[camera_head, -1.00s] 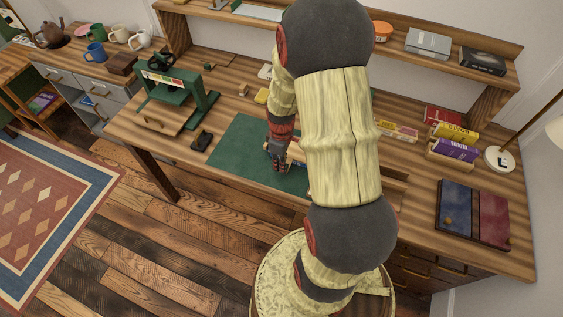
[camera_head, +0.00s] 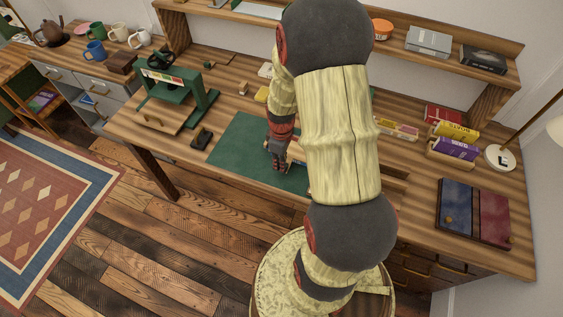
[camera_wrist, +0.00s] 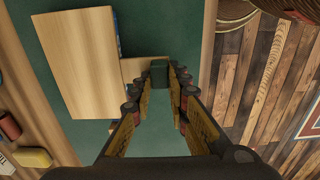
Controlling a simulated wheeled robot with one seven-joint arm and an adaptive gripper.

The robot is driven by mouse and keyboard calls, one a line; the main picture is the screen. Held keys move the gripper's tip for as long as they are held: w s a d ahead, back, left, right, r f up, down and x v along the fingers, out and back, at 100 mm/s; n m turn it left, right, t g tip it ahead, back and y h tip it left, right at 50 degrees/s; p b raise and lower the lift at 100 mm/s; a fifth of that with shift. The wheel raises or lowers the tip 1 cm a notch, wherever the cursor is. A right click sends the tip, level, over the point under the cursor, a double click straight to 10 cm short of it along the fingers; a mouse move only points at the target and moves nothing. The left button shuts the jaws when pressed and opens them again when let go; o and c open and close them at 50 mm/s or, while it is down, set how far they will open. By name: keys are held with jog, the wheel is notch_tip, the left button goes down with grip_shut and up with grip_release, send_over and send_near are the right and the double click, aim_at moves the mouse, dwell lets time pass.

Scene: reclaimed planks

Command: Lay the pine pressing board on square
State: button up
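A large pale pine board (camera_wrist: 80,62) lies over the green mat in the wrist view, left of my gripper. A smaller pale wooden piece (camera_wrist: 137,68) shows at its right, beside my fingertips. I cannot tell whether the two are joined. A sliver of blue (camera_wrist: 118,36) shows along the large board's edge. My gripper (camera_wrist: 160,82) has its fingers apart, with a dark green block-like shape (camera_wrist: 159,66) between the tips; I cannot tell whether they grip it. In the head view my gripper (camera_head: 277,162) is low over the green mat (camera_head: 238,145); my arm hides the boards.
A green press (camera_head: 180,90) stands left on the bench, with a dark object (camera_head: 201,138) near the mat. A shelf (camera_head: 400,60) runs behind. The mat's left part is clear.

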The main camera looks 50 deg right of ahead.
jog(key=o, duration=0.5)
jog(key=shift+r, duration=0.1)
notch_tip(320, 180, up, 12)
dwell(0.5)
